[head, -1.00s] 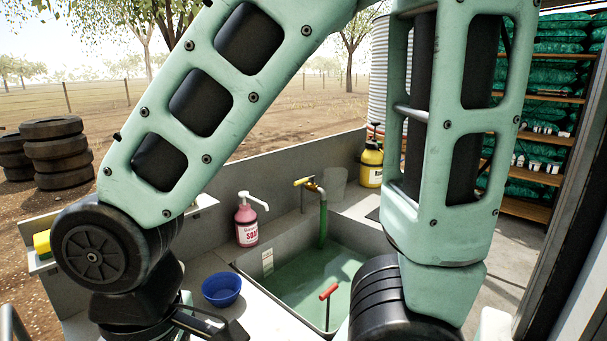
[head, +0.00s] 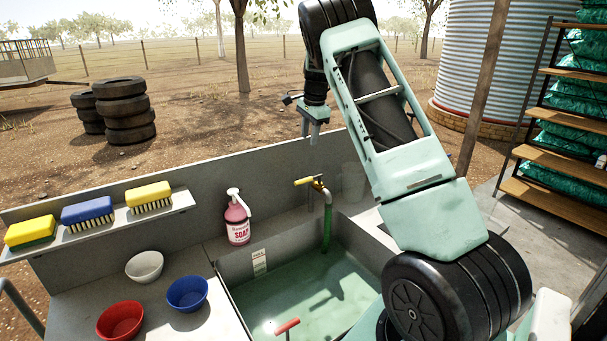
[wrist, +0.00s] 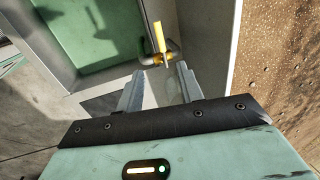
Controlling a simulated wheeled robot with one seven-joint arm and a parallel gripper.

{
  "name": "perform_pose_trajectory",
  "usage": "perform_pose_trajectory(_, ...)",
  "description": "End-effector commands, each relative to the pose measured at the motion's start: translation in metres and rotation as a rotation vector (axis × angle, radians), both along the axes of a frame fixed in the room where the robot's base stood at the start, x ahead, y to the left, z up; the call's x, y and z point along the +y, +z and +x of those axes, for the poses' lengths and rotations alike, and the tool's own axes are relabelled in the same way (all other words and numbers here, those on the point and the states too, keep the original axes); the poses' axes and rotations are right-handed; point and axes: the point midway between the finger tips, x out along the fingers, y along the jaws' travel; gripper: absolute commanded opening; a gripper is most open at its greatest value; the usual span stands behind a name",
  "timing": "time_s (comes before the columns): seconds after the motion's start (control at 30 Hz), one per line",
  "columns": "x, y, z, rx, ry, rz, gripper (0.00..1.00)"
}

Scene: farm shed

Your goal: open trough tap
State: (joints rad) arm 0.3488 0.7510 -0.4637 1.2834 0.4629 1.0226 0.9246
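The trough tap (head: 317,185) stands at the back wall of the trough (head: 238,262), with a brass body, a yellow lever handle (head: 303,181) and a grey spout with a green hose (head: 327,232) hanging down. In the head view the lever points left. My gripper (head: 311,140) hangs above and behind the tap, fingers downward, apart from it. In the wrist view my gripper (wrist: 160,70) is open and empty, with the brass tap body (wrist: 154,59) and yellow lever (wrist: 158,37) just beyond and between the fingertips. I see no contact.
A pink soap bottle (head: 237,220) stands left of the tap, and a translucent cup (head: 353,182) right of it. Bowls, including a blue one (head: 187,293), sit on the left counter. Brushes line the ledge (head: 185,200). A red handle (head: 287,327) is at the front.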

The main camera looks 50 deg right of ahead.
Motion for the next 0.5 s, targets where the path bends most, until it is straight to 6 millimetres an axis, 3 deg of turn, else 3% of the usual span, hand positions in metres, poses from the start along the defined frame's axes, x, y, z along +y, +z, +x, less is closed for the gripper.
perform_pose_trajectory(0.5, -0.002, -0.095, 0.018, 0.005, 0.005, 0.003, 0.37)
